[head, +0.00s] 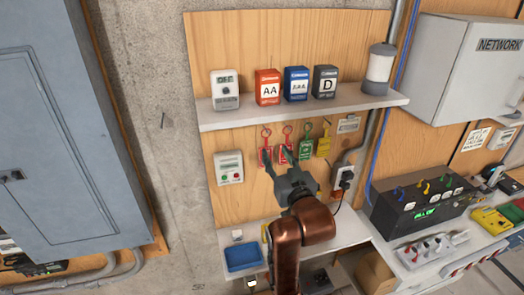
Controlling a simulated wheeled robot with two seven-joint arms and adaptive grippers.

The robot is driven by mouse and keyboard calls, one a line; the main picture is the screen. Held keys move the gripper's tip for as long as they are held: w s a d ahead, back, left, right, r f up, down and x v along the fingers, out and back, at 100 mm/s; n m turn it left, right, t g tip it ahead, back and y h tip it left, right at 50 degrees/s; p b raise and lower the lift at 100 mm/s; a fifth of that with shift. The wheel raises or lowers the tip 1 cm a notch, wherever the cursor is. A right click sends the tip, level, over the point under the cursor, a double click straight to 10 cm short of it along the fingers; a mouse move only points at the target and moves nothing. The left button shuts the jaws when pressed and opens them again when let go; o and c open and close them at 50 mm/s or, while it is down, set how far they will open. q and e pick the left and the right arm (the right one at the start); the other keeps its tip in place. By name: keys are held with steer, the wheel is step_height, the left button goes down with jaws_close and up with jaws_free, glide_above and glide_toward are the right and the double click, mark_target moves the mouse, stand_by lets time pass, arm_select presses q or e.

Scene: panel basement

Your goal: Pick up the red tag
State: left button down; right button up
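Two red tags hang side by side on a wooden panel under a shelf, a left red tag (266,156) and a right red tag (288,143). My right gripper (276,155) is raised in front of them with its fingers spread, one tip over each tag's area. The fingers hide parts of both tags. I cannot tell whether they touch them. A green tag (305,149) and a yellow tag (323,146) hang to the right. My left gripper is not in view.
The upper shelf (300,107) just above the tags holds several battery boxes. A white button box (229,168) is mounted left of the tags, and a plugged outlet (343,178) to the right. A lower shelf holds a blue tray (243,257).

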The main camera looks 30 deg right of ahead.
mark_target(266, 139)
steer(key=x, duration=0.2)
steer(key=p+x, duration=0.1)
steer(key=x, duration=0.1)
steer(key=p+x, duration=0.1)
steer(key=x, duration=0.2)
steer(key=shift+w+a+r, duration=0.15)
steer(key=shift+a+r, duration=0.05)
steer(key=shift+a, duration=0.15)
steer(key=shift+w+d, duration=0.15)
steer(key=shift+c, duration=0.3)
jaws_close()
